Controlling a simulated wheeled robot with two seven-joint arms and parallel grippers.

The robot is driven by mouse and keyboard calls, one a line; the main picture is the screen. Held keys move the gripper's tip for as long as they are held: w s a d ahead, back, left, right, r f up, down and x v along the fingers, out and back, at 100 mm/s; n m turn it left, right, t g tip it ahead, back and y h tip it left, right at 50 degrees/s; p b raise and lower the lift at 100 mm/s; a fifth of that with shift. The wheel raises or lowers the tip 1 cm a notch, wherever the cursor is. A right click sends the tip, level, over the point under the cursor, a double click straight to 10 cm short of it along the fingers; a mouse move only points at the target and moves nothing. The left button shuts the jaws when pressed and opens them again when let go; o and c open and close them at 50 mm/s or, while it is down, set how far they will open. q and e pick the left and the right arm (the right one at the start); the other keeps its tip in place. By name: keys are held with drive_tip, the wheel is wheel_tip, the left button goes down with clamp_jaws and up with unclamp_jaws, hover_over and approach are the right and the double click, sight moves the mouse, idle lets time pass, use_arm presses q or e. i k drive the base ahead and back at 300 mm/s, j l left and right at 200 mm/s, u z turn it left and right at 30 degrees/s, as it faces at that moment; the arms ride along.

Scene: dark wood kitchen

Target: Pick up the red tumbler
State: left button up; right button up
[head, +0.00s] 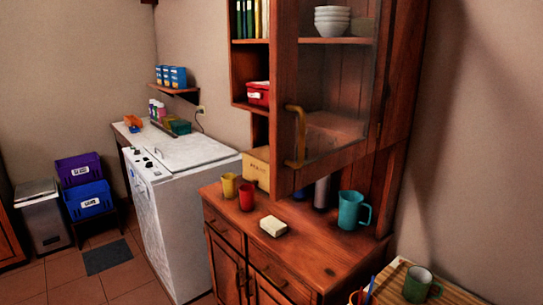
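The red tumbler (246,197) stands upright on the wooden cabinet top (318,253), near its left end. A yellow cup (229,185) stands just left of it, and a white block like butter or soap (273,226) lies to its right and nearer the front edge. Neither of my grippers shows in the head view, so their state is hidden.
A teal pitcher (352,211) stands at the right of the cabinet top, under the glass-doored hutch (330,95). A white chest appliance (180,170) is to the left. A green mug (418,284) stands on a lower surface at front right. Floor (60,285) is open at left.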

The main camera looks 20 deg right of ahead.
sight(247, 198)
drive_tip(key=i+j+z, duration=0.1)
drive_tip(key=z, duration=0.95)
drive_tip(key=i+j+z, duration=0.15)
drive_tip(key=j+z, duration=0.45)
drive_tip(key=i+j+z, duration=0.1)
drive_tip(key=j+z, duration=0.15)
drive_tip(key=j, duration=0.2)
drive_tip(key=i+j+z, duration=0.15)
drive_tip(key=j, duration=0.95)
drive_tip(key=k, duration=0.05)
